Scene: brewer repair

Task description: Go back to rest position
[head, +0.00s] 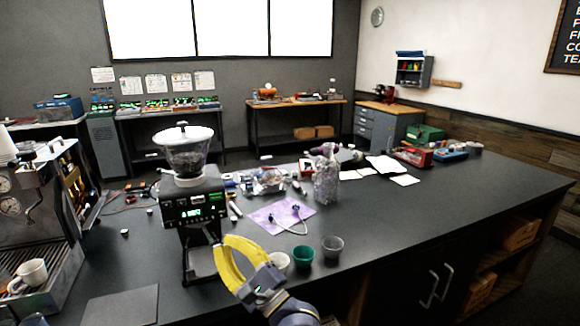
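A coffee grinder (197,208) with a clear hopper stands left of the gripper. White, green (303,256) and grey cups (332,246) stand close on its right. An espresso machine (40,220) is at far left. A purple mat (281,217) lies behind.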

